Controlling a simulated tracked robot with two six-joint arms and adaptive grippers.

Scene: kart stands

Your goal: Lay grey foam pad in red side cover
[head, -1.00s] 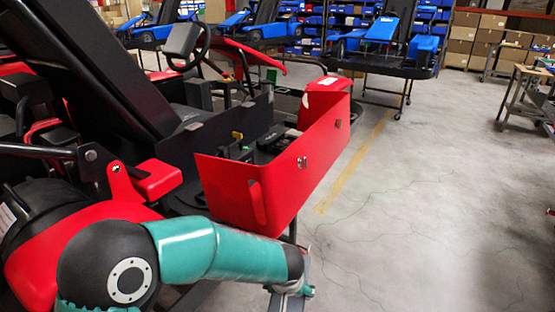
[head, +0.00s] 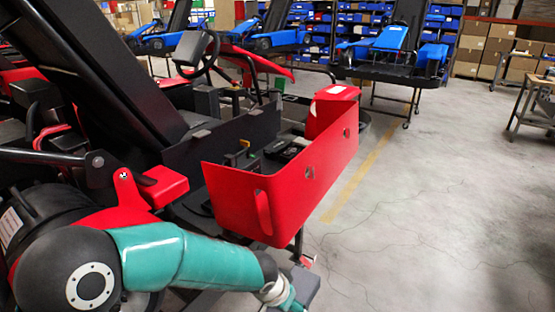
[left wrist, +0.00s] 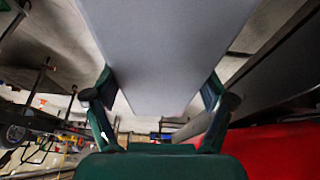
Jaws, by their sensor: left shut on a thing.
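The red side cover (head: 310,180) is an open, long trough on the side of the kart in the middle of the head view, with a slot in its near end. The grey foam pad (left wrist: 165,45) fills the upper middle of the left wrist view as a flat slab; part of it (head: 305,288) shows at the bottom of the head view. My left gripper (left wrist: 159,90) is shut on the pad, one finger on each side. In the head view my left gripper (head: 284,294) is low, below and in front of the cover's near end, outside it. My right gripper is not in view.
The kart's black seat panel (head: 85,65) and steering wheel (head: 195,50) rise behind the cover. Dark and yellow parts lie behind its wall. A red surface (left wrist: 270,150) is at the lower right of the wrist view. The floor (head: 430,220) to the right is clear.

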